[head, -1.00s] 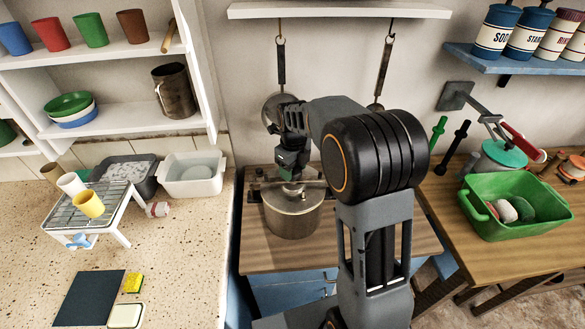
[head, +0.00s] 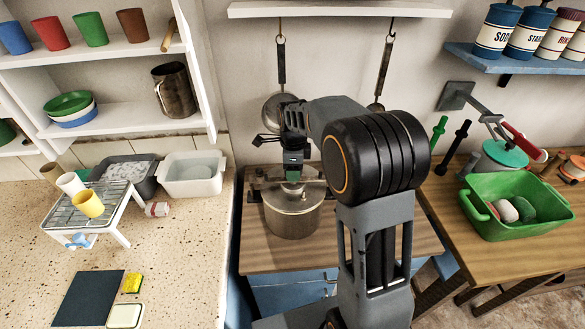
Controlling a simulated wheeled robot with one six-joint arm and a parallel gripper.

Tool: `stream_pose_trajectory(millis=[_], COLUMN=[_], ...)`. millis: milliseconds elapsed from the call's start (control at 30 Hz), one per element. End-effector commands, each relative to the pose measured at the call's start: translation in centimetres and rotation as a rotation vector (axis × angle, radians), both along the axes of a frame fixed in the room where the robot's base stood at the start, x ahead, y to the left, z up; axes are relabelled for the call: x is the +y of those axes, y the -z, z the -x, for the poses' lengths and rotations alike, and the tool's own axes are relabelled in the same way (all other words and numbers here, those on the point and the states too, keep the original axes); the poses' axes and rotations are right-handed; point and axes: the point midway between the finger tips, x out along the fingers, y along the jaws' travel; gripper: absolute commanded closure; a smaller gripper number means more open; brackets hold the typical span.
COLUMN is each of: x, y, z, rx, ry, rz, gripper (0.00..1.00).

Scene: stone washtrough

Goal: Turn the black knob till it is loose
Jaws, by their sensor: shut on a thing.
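A metal pot (head: 293,217) with a lid stands on the wooden counter in the middle of the head view. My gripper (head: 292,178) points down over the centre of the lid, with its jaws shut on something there. The black knob is not clearly visible; the gripper covers the place at the lid's centre where its fingers close. A dark bar or clamp (head: 258,185) lies across the top of the pot. My arm hides part of the pot's right side.
A pale speckled counter (head: 185,270) lies to the left, with a wire rack (head: 110,200) and cups. A green basin (head: 530,222) stands on the right-hand table. A pan (head: 277,112) and another utensil hang behind my arm. The shelf (head: 340,10) is above.

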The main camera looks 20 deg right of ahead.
Motion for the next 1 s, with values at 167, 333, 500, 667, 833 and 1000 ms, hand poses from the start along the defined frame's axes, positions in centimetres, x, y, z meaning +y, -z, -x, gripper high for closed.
stream_pose_trajectory(millis=[167, 333, 500, 667, 833, 1000], x=[-0.04, -0.05, -0.05, -0.05, -0.04, -0.04], y=[0.0, 0.0, -0.01, -0.01, -0.01, -0.01], z=[-0.01, 0.0, 0.0, 0.0, -0.01, -0.01], rx=[-0.001, -0.001, 0.0, 0.0, 0.0, 0.0], ry=[-0.166, -0.327, -0.489, -0.641, -0.802, -0.963], rz=[0.001, 0.001, 0.002, 0.002, 0.002, 0.002], gripper=[0.68, 0.68, 0.68, 0.68, 0.68, 0.68])
